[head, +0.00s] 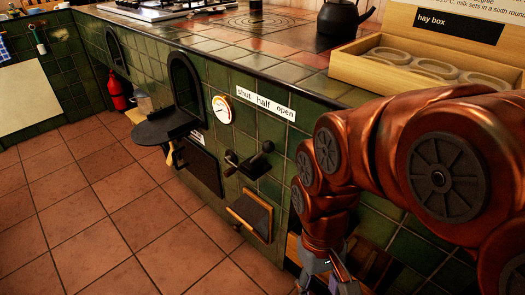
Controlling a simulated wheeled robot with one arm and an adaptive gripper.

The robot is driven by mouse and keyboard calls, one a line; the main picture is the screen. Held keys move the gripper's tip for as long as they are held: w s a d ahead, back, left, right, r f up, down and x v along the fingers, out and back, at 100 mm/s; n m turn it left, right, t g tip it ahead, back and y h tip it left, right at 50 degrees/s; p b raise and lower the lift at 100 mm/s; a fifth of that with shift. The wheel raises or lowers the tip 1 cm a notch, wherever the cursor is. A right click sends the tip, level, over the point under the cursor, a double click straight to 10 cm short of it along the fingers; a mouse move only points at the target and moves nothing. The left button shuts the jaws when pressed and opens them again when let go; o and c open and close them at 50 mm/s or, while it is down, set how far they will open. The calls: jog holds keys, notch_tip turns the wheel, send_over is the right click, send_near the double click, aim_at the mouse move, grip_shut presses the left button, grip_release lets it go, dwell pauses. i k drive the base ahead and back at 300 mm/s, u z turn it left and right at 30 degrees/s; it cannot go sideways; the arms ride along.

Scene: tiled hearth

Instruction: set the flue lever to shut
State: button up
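The flue lever (254,163) is a dark metal handle on the green tiled front of the stove. Its knobbed end points up and right, below the "half" and "open" words of the white label (265,102), which reads shut, half, open from left to right. The exact setting is hard to tell. My gripper (326,276) shows only in part at the bottom edge, below and right of the lever and apart from it. Its fingertips are cut off, so its opening is not clear.
A round dial (222,109) sits left of the label. A small tilted hatch (250,214) juts out below the lever. A dark round shelf (165,127) sticks out farther left. A wooden hay box (400,72) and a black kettle (343,17) stand on top. The tiled floor (90,220) is clear.

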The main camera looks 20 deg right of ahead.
aim_at(268, 147)
jog(key=z, duration=1.15)
jog(key=k, duration=1.55)
jog(key=u, duration=1.1)
jog(key=i, duration=0.95)
